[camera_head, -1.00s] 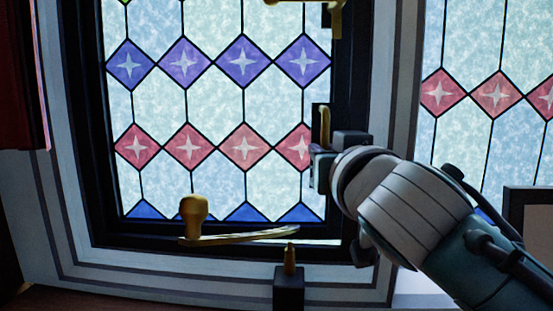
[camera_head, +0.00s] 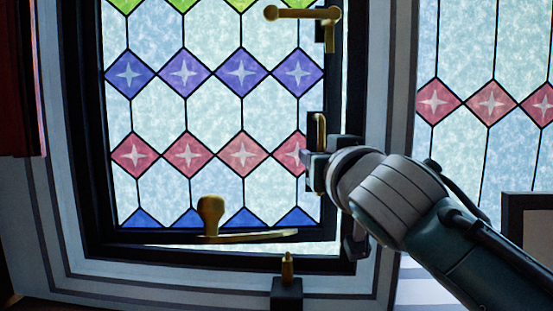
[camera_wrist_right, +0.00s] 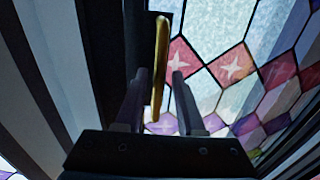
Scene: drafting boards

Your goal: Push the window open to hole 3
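The stained-glass window (camera_head: 215,110) is ajar, with a bright gap along its bottom edge, wider toward the right. A brass handle (camera_head: 319,132) stands on its right side. My right gripper (camera_head: 308,165) is at this handle. In the right wrist view the gripper (camera_wrist_right: 160,90) is open, its two fingers on either side of the brass handle (camera_wrist_right: 161,60), with some space showing between. A brass stay bar (camera_head: 255,237) with a knob lies along the window's bottom. A brass pin (camera_head: 288,265) stands on a dark block below it. The bar's holes cannot be made out. My left gripper is out of view.
A brass latch (camera_head: 300,14) sits at the upper right of the window. A grey striped frame (camera_head: 60,220) surrounds the opening. Another stained-glass pane (camera_head: 465,60) is at the right, a dark red curtain (camera_head: 18,80) at the left.

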